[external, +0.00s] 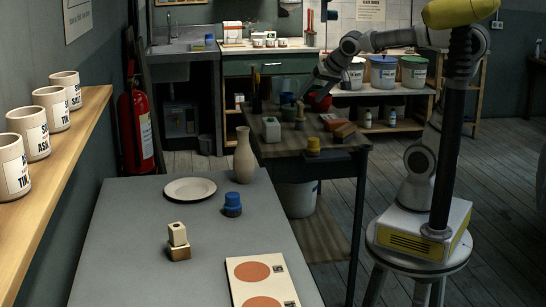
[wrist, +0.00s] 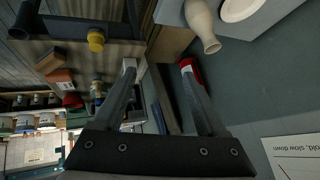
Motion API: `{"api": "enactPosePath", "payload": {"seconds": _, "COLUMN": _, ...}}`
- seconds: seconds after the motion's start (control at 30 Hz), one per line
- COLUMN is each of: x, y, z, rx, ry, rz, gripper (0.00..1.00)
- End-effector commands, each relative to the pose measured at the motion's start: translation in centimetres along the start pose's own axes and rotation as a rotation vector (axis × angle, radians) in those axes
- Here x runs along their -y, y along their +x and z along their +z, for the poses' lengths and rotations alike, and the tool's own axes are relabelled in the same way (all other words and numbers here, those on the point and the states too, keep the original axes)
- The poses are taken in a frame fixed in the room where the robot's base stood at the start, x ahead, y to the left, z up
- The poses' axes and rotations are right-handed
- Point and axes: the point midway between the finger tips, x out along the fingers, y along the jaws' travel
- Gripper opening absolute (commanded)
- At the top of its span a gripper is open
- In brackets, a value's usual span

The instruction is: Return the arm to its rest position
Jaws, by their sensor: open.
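My gripper (wrist: 158,68) has its two fingers spread apart, with nothing between the tips. In the external view, my arm reaches left from its stand over the dark workbench (external: 290,152). Its wrist bends down toward the bench's far end, where the gripper is small and hard to make out among dark items. The wrist view is turned, with the workbench and its small items on the left and the grey table (wrist: 262,62) at upper right.
The grey table holds a vase (external: 244,156), a plate (external: 190,189), a blue-topped stack (external: 232,203), small blocks (external: 178,238) and a printed board (external: 262,282). Lidded buckets (external: 383,72) line a shelf behind my arm.

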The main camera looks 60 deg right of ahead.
Motion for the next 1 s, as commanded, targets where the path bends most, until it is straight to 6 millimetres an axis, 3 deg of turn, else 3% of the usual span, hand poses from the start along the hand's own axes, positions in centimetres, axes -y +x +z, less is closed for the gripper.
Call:
{"api": "enactPosePath", "payload": {"seconds": 0.1, "x": -4.0, "y": -2.0, "z": 3.3, "rx": 0.040, "ry": -0.148, "rz": 0.024, "gripper": 0.75}}
{"api": "enactPosePath", "payload": {"seconds": 0.4, "x": -9.7, "y": -2.8, "z": 14.8, "rx": 0.217, "ry": -0.550, "rz": -0.046, "gripper": 0.75}}
{"api": "enactPosePath", "payload": {"seconds": 0.47, "x": -8.7, "y": -4.9, "z": 12.8, "rx": 0.216, "ry": -0.550, "rz": -0.044, "gripper": 0.75}}
{"api": "enactPosePath", "payload": {"seconds": 0.7, "x": -7.2, "y": -9.2, "z": 9.5, "rx": 0.216, "ry": -0.547, "rz": -0.042, "gripper": 0.75}}
{"api": "enactPosePath", "payload": {"seconds": 1.0, "x": -6.2, "y": -12.3, "z": 7.1, "rx": 0.215, "ry": -0.547, "rz": -0.041, "gripper": 0.75}}
